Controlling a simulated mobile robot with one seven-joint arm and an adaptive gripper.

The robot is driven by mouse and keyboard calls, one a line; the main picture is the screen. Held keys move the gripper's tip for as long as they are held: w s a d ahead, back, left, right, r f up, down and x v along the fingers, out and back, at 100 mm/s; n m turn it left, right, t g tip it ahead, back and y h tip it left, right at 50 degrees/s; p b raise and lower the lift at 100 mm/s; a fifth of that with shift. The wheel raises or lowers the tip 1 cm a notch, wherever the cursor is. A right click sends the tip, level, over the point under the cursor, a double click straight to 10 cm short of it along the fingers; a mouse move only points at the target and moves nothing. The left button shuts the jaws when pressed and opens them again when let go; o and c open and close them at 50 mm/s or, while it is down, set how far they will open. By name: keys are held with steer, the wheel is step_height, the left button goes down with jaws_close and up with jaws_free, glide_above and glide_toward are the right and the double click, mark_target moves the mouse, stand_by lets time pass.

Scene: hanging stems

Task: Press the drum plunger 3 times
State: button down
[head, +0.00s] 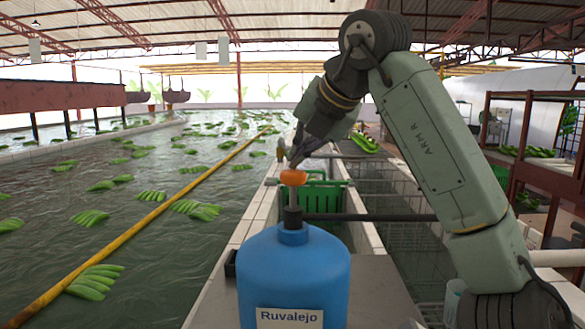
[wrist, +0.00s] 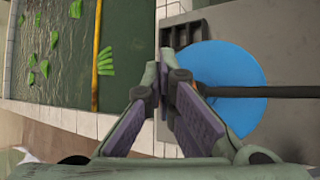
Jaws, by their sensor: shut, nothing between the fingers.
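The blue drum (head: 293,280), labelled "Ruvalejo", stands upright at the front centre of the head view. In the wrist view the blue drum (wrist: 230,72) lies behind and right of my gripper (wrist: 165,72).
A dark spout or rod (head: 370,217) runs right from the drum's top. A green crate (head: 325,197) sits behind it. Left is a water tank (head: 150,250) with floating green banana bunches and a yellow pole (head: 135,230). Wire-sided crates stand at the right.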

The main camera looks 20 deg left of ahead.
steer(key=shift+r, duration=0.1)
steer(key=shift+r+p, duration=0.35)
steer(key=shift+r, duration=2.6)
steer(key=shift+f, duration=0.1)
